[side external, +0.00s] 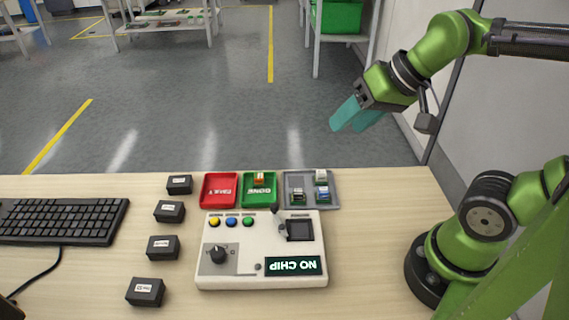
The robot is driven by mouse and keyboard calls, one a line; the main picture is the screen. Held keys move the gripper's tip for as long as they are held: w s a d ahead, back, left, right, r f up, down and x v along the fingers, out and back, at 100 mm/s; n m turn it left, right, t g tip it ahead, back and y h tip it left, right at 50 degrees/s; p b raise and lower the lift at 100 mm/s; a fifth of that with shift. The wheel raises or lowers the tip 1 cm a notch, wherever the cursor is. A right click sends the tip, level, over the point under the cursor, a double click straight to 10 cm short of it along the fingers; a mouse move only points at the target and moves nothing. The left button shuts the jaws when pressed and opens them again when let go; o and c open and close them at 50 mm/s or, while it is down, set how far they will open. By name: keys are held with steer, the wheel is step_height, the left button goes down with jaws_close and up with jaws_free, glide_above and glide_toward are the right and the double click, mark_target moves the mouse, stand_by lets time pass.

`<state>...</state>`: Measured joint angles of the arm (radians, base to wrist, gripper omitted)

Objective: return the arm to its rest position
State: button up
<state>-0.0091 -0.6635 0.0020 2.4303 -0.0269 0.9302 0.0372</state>
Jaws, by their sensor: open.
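My gripper (356,117) has teal fingers and is at the upper right in the side external view. It is raised in the air, appearing beyond the far edge of the table and clear of everything on it. The fingers point down and to the left, stand apart and hold nothing. My green arm reaches up from its base at the table's right side.
A white test box (270,222) with a "NO CHIP" display stands mid-table. Behind it are a red tray (207,203), a green tray (247,203) and a grey tray (331,204) holding small parts. Several black boxes (169,212) and a keyboard (60,221) are left.

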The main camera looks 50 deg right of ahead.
steer(key=shift+s+f, duration=0.3)
steer(key=shift+s, duration=0.45)
